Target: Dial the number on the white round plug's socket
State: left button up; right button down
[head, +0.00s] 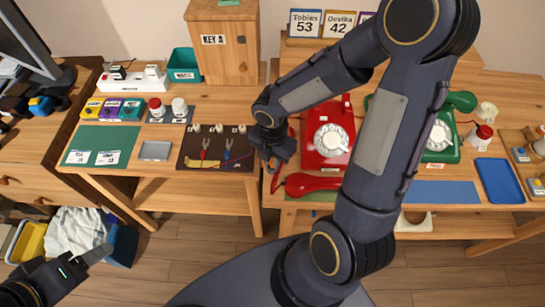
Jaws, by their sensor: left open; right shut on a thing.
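A white power strip (133,80) stands at the back of the left table with dark and white plugs in it. A white plug (151,72) sits toward its right end; its exact shape and any number there are too small to read. The red dial phone (328,135) is on the right table, its handset (311,185) lying off in front. The green dial phone (441,135) is partly behind my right arm. My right gripper (273,167) is shut at the left of the red phone, on something I cannot make out. My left gripper (86,262) is open and empty, low at bottom left.
A dark board (214,162) with cables lies left of my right gripper. A wooden KEY A cabinet (224,45) stands behind. Cards reading Tobias 53 (305,23) and Devika 42 (339,24) stand at the back. A blue tray (498,180) lies at right.

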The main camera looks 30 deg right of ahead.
jog(key=c, duration=1.3)
grip_release()
jog(key=shift+c, duration=0.2)
notch_tip(320, 180, up, 8)
jog(key=shift+f+p, duration=0.15)
jog(key=shift+p, duration=0.65)
